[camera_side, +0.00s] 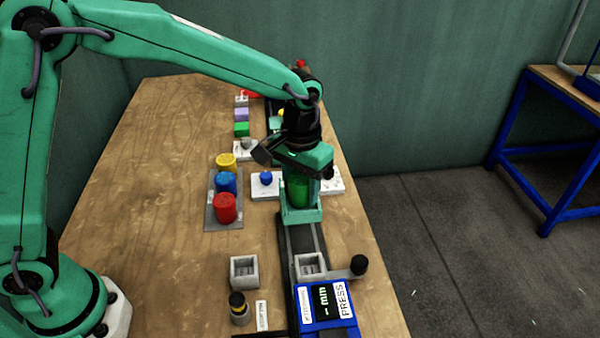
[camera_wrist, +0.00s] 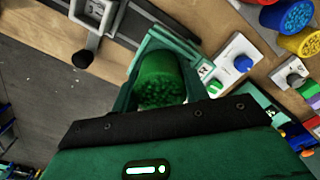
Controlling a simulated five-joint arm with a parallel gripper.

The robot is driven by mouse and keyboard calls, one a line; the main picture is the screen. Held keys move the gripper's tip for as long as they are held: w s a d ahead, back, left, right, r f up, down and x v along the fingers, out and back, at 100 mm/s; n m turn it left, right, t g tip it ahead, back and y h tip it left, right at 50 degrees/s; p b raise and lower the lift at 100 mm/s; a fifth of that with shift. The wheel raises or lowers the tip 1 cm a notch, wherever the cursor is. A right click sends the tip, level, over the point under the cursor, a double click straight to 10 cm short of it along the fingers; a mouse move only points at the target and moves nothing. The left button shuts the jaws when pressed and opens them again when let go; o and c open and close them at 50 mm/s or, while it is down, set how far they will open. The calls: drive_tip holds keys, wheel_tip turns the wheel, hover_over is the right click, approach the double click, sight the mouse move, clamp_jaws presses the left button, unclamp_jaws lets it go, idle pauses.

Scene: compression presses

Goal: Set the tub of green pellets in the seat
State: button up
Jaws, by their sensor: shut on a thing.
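My gripper (camera_side: 301,212) is shut on the tub of green pellets (camera_side: 297,188), with its teal fingers on either side. A grey square seat (camera_side: 310,265) with a black-knobbed handle is on the rail, nearer the camera and apart from the tub. It shows in the wrist view at the top left (camera_wrist: 97,12), partly cut off.
A grey tray (camera_side: 211,190) holds red, blue and yellow tubs left of the rail. White plates with blue (camera_side: 266,178) and grey buttons stand near my gripper. Another grey square holder (camera_side: 244,270) lies left of the seat. A blue press unit (camera_side: 327,305) stands at the rail's near end.

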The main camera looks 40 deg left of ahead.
drive_tip(key=shift+f, duration=0.35)
idle(0.3)
drive_tip(key=o, duration=1.1)
drive_tip(key=shift+r, duration=0.1)
drive_tip(key=shift+r, duration=3.8)
